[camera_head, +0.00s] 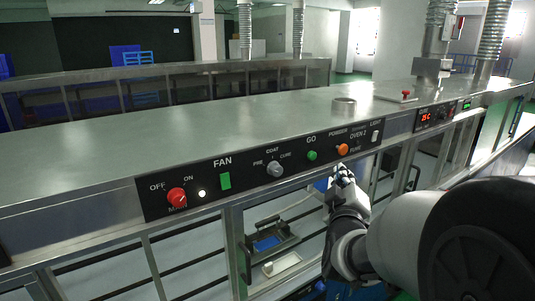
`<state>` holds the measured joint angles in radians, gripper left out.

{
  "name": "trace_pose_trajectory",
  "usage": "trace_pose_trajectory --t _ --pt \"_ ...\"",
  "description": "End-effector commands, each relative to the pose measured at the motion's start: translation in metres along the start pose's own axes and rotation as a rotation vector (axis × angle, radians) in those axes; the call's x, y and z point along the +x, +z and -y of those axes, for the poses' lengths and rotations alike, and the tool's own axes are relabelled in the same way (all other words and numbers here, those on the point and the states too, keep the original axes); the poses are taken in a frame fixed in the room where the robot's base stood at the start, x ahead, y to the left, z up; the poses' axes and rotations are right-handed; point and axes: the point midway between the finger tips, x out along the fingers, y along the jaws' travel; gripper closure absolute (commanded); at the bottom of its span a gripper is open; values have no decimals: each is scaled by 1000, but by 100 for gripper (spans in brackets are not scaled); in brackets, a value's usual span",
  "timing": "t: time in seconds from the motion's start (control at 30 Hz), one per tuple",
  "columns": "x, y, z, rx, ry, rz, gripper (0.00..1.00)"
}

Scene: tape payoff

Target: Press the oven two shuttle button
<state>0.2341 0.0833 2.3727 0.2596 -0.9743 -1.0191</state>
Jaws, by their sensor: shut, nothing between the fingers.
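A black control panel (240,182) runs along the front face of the steel oven top. Toward its right end sit a round green button (312,156) under the label GO and an orange round button (342,149) with a small label above. The text OVEN 2 stands just right of the orange button, beside a small white switch (375,136). I cannot read the word shuttle on any label. My gripper (342,172) is shut and empty, its tip just below the orange button in the picture. I cannot tell whether it touches the panel.
Further left are a red main knob (177,197), a green fan switch (225,181) and a grey coat/cure selector (275,169). A second panel with a red display (425,117) is at right.

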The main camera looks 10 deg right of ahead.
Motion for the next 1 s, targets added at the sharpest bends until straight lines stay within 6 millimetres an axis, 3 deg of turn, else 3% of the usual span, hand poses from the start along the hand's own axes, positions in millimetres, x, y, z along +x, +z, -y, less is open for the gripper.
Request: trace_pose_trajectory --t 0.43,1.0 --pt "39 -28 29 1 0 0 100" --pt "44 -32 32 1 0 1 100"
